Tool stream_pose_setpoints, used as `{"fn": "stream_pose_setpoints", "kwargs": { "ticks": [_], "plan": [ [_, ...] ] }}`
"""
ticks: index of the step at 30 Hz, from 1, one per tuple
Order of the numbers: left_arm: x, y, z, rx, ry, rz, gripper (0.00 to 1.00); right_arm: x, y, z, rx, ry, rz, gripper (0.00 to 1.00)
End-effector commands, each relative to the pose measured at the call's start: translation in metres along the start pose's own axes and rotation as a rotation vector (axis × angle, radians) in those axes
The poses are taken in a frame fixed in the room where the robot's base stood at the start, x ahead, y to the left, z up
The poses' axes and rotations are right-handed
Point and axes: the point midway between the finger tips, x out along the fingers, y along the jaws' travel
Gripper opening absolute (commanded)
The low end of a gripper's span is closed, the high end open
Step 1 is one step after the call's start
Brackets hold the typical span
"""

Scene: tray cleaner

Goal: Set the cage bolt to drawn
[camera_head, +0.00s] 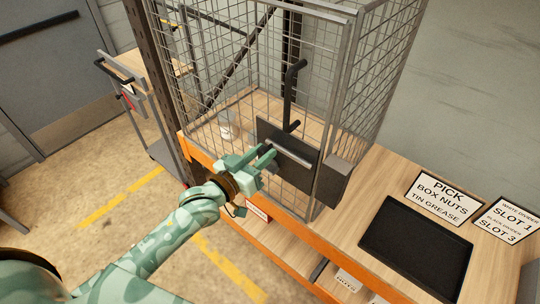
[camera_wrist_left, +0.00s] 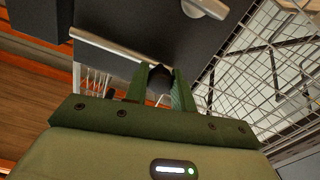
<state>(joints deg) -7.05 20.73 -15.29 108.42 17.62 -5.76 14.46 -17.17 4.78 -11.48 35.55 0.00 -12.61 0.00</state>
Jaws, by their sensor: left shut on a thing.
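The cage bolt (camera_head: 292,156) is a pale metal rod lying across a dark plate (camera_head: 275,135) on the front of the wire cage. In the head view its right end appears to stop short of the grey box (camera_head: 337,178) at the cage's corner. My left gripper (camera_head: 268,158) is at the rod's left end. In the left wrist view the fingers (camera_wrist_left: 160,88) are shut on a dark knob (camera_wrist_left: 159,78) beside the bolt rod (camera_wrist_left: 115,50). The fingers partly hide the knob. My right gripper is not in view.
A black upright handle (camera_head: 290,95) stands just above the bolt. The cage mesh (camera_head: 375,85) rises around it. A black tray (camera_head: 415,245) and signs (camera_head: 442,198) lie on the wooden bench to the right. A cart (camera_head: 140,95) stands at left; the floor before the bench is open.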

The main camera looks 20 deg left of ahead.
Motion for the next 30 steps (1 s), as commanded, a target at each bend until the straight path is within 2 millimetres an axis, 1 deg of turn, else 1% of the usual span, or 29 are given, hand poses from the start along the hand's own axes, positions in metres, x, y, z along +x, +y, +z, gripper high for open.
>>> {"fn": "stream_pose_setpoints", "kwargs": {
  "ticks": [1,6,7,8,9,17,20,23,26,30],
  "plan": [
    [0.0,-0.003,-0.001,0.005,0.003,-0.005,0.0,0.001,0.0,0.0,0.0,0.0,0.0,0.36],
    [0.0,-0.003,-0.002,0.006,0.005,-0.005,0.0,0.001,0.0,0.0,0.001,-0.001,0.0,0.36],
    [0.0,-0.003,-0.002,0.006,0.005,-0.006,0.34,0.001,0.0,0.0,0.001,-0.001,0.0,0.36],
    [0.0,-0.004,-0.002,0.006,0.005,-0.006,0.42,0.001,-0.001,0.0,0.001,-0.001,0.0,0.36],
    [0.0,-0.003,-0.002,0.005,0.005,-0.005,0.47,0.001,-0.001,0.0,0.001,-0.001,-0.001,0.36],
    [0.0,-0.002,-0.001,0.004,0.003,-0.004,0.47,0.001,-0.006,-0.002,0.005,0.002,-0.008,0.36],
    [-0.007,-0.002,0.0,0.004,0.002,-0.004,0.47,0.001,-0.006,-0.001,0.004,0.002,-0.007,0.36],
    [-0.022,-0.002,0.0,0.004,0.001,-0.003,0.47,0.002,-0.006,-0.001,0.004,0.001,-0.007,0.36],
    [-0.047,-0.003,0.002,0.004,-0.002,-0.004,0.47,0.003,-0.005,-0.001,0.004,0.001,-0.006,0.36],
    [-0.087,-0.003,0.002,0.005,-0.002,-0.004,0.47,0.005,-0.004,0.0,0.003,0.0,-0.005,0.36]
  ]
}}
